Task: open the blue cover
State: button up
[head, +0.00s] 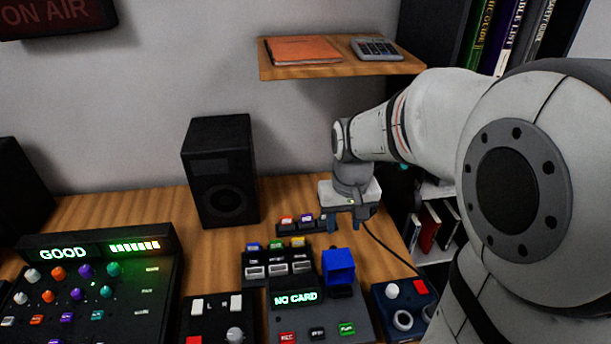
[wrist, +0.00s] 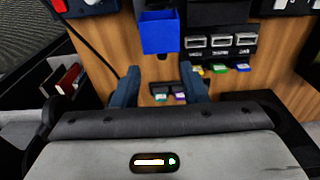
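The blue cover (head: 339,264) is a bright blue box-like piece at the right of the black console (head: 352,322), beside the green "NO CARD" display (head: 296,298). It also shows in the wrist view (wrist: 160,36), top centre, beyond my fingertips. I cannot tell whether it is open or closed. My gripper (head: 345,222) hangs over the wooden desk, behind the blue cover in the head view and apart from it. In the wrist view my gripper (wrist: 160,88) has its two dark blue fingers spread with nothing held between them.
Card slots (head: 278,266) with coloured tabs stand left of the cover. A small row of coloured pieces (head: 304,223) lies near my gripper. A black cable (head: 385,243) runs on the right. A panel with a red button (head: 420,287) stands right; a speaker (head: 220,170) stands behind.

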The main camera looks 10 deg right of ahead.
jog(key=b, duration=0.1)
send_over(333, 246)
jog(key=shift+g, duration=0.4)
notch_tip(333, 246, down, 6)
jog(key=shift+f, duration=0.1)
notch_tip(333, 246, down, 8)
jog(key=shift+r+b, duration=0.1)
jog(key=shift+b, duration=0.35)
jog(key=shift+d, duration=0.1)
jog(key=shift+c, duration=0.6)
grip_shut()
